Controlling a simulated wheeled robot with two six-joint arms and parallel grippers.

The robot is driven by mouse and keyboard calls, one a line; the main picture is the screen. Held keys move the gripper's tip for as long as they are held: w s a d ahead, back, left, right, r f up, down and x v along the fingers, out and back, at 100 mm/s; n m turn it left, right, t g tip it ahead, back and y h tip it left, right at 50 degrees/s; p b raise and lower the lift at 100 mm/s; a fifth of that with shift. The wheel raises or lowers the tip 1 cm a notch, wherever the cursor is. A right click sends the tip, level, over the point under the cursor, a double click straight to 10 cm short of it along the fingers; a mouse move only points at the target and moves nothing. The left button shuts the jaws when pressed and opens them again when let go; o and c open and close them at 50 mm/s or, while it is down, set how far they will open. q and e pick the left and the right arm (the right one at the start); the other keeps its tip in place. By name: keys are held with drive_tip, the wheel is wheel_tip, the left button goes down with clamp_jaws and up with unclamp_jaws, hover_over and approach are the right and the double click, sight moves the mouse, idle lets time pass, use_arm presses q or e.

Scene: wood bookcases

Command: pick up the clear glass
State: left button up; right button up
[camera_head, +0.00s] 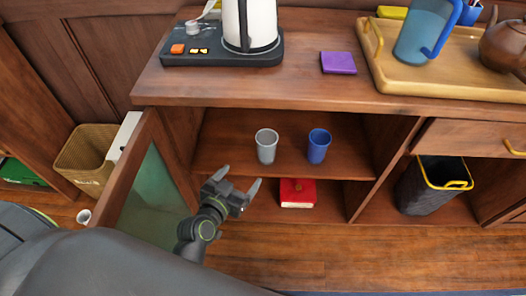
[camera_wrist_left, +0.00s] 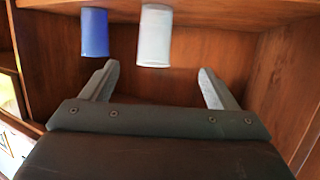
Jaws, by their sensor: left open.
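The clear glass (camera_head: 266,147) stands upright on the cabinet's inner shelf and looks greyish and see-through. It also shows in the left wrist view (camera_wrist_left: 155,36), above and between my open fingers. A blue cup (camera_head: 318,146) stands to its right in the head view; the same cup (camera_wrist_left: 95,33) is left of the glass in the wrist view. My left gripper (camera_head: 240,184) is open and empty, in front of the shelf, below and left of the glass and apart from it. My right gripper is not in view.
A cabinet door with a glass pane (camera_head: 155,200) stands open on the left. A kettle (camera_head: 249,25), purple block (camera_head: 338,63) and wooden tray (camera_head: 440,85) are on the top. A dark basket (camera_head: 425,190) stands at the right.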

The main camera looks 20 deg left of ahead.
sight(263, 156)
use_arm(q)
drive_tip(key=x, duration=1)
drive_tip(key=shift+w+f+b, duration=0.1)
drive_tip(key=shift+w+b, duration=0.2)
drive_tip(key=shift+x, duration=0.85)
drive_tip(key=w, duration=0.1)
drive_tip(key=w+d+f, duration=0.1)
drive_tip(key=w+f+b, duration=0.1)
drive_tip(key=shift+w+d, duration=0.15)
drive_tip(key=shift+w, duration=0.45)
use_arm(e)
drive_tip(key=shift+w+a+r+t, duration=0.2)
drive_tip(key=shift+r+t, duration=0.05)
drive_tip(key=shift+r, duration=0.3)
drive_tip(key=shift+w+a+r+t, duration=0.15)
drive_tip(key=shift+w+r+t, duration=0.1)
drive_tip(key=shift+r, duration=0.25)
use_arm(q)
drive_tip(key=c, duration=1.2)
